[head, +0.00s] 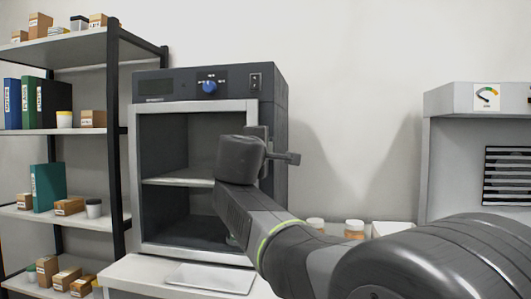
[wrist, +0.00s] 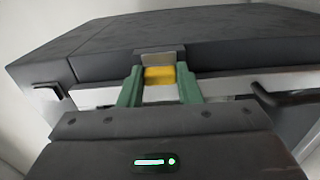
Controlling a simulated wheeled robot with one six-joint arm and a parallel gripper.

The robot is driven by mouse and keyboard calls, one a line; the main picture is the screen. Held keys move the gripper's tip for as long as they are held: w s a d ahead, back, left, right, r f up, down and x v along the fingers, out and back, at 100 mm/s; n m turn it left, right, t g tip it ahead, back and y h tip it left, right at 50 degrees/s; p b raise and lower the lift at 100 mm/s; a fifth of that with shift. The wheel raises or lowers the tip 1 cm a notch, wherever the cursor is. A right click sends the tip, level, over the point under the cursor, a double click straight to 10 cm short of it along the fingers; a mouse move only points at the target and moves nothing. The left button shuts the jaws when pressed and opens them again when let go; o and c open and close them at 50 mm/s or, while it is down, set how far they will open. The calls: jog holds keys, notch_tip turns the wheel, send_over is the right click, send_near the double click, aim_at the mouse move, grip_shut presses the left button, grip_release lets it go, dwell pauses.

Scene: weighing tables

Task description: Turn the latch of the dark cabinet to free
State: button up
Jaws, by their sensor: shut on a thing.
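The dark cabinet (head: 272,95) stands on a light bench, with a pale-framed glass door (head: 190,107) and a blue knob on its top panel. The door looks shut. In the wrist view, the cabinet's dark top (wrist: 200,30) fills the upper part. My gripper (wrist: 159,82) has its two green fingers on either side of the latch (wrist: 158,75), a yellow piece at the cabinet's front edge, and is shut on it. In the head view my wrist covers the fingers and the latch. I cannot tell how far the latch is turned.
A shelf rack (head: 115,130) with binders and boxes stands close on the left. A flat pale plate (head: 210,278) lies on the bench before the cabinet. Several small jars (head: 354,229) stand to the right. A grey unit with a gauge (head: 487,97) is at far right.

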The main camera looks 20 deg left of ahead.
jog(key=shift+f, duration=0.1)
jog(key=o, duration=1)
jog(key=p+v, duration=0.1)
jog(key=v, duration=1.2)
jog(key=shift+s, duration=0.4)
jog(key=b+x, duration=0.1)
jog(key=x, duration=1.3)
jog(key=shift+d, duration=0.1)
jog(key=shift+s, duration=0.2)
